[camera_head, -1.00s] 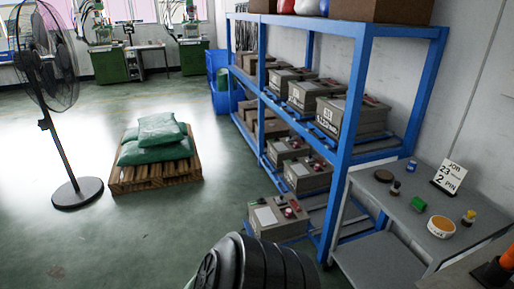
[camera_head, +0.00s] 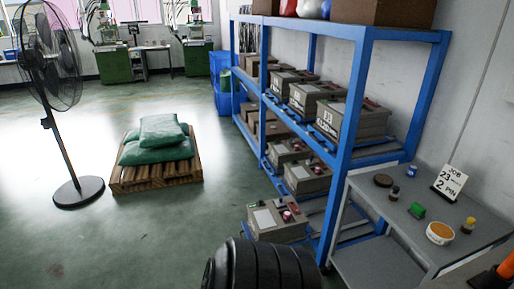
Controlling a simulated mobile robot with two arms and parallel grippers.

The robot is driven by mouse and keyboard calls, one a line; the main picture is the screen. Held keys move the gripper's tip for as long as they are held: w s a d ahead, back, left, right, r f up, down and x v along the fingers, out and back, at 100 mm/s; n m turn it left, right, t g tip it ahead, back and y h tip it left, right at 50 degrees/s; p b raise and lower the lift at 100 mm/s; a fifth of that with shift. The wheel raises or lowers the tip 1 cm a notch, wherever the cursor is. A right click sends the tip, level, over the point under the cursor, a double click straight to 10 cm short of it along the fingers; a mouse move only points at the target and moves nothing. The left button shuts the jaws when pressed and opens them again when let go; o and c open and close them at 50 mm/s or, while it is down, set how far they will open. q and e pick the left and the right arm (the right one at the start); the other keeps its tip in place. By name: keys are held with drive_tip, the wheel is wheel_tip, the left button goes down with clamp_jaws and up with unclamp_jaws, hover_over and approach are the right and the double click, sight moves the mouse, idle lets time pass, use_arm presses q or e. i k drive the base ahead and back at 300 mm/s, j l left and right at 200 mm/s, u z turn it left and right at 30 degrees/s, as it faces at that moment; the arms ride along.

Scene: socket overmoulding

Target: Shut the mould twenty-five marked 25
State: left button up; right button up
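Several grey box-shaped moulds stand on a blue rack. One with a large front label (camera_head: 343,122) is on the upper level at the right, and others sit behind it (camera_head: 305,97) and on the level below (camera_head: 307,177). Another mould (camera_head: 277,221) with a pale plate and red knobs on top rests on the lowest level. I cannot read a 25 on any of them, so I cannot tell which is mould twenty-five. A black ribbed part of my own arm rises at the bottom centre. Neither gripper shows.
A grey bench (camera_head: 385,262) at the right holds a JOB 23, 2 PIN card (camera_head: 449,183), an orange-rimmed tub (camera_head: 439,234) and small items. A pallet (camera_head: 155,176) with green sacks and a black fan (camera_head: 62,120) stand left. Floor between pallet and rack is clear.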

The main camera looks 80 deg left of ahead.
sight(266, 223)
drive_tip(key=i+u, duration=0.15)
drive_tip(key=u, duration=0.2)
drive_tip(key=i+u, duration=0.1)
drive_tip(key=u, duration=0.25)
drive_tip(key=i+u, duration=0.15)
drive_tip(key=u, duration=0.2)
drive_tip(key=k+l, duration=0.05)
